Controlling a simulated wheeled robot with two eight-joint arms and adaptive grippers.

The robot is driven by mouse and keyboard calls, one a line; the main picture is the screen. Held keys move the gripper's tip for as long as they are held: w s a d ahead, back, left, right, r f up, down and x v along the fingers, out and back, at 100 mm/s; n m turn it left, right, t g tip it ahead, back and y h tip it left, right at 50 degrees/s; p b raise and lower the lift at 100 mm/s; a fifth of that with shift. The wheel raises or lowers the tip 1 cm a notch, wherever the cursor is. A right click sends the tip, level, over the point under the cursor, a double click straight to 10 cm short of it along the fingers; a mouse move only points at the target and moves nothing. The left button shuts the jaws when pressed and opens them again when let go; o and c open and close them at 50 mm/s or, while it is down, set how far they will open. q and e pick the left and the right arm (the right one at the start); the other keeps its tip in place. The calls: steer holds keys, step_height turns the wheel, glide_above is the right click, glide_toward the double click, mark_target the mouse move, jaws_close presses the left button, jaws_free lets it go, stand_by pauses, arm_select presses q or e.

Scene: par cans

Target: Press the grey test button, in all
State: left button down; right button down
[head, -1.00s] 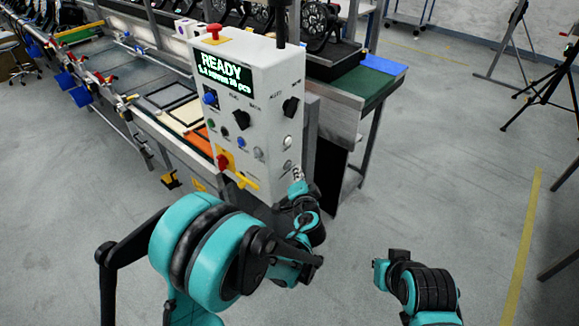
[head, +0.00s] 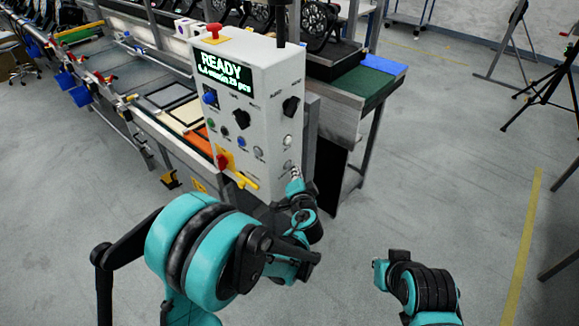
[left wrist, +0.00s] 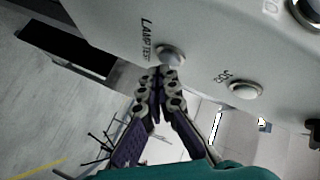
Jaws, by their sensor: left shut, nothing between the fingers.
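The white control box (head: 262,85) stands at the end of the line, with a lit green READY display (head: 222,75) at its upper left. In the left wrist view, a round grey button (left wrist: 171,53) sits beside the label LAMP TEST. In the head view it appears low on the right of the panel (head: 288,166), partly behind my gripper. My left gripper (left wrist: 158,74) is shut and empty. Its fingertips are right at this button's lower edge in the wrist view; I cannot tell whether they touch it. It also shows in the head view (head: 295,174).
Another grey button (left wrist: 245,89) lies to the right in the wrist view. The panel also carries black knobs (head: 290,106), a blue button (head: 241,143) and a yellow handle (head: 247,181). A red mushroom button (head: 214,29) is on top.

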arm_select(q)
steer(key=shift+w+a, duration=0.25)
steer(key=shift+a, duration=0.1)
stand_by(0.7)
steer(key=shift+s+d, duration=0.1)
steer(key=shift+d, duration=0.05)
stand_by(0.3)
steer(key=shift+s+d, duration=0.4)
steer(key=shift+d, duration=0.1)
steer(key=s+d, duration=0.1)
steer(key=d, duration=0.1)
steer(key=s+d+b, duration=0.1)
steer(key=s+d, duration=0.1)
stand_by(0.4)
stand_by(0.7)
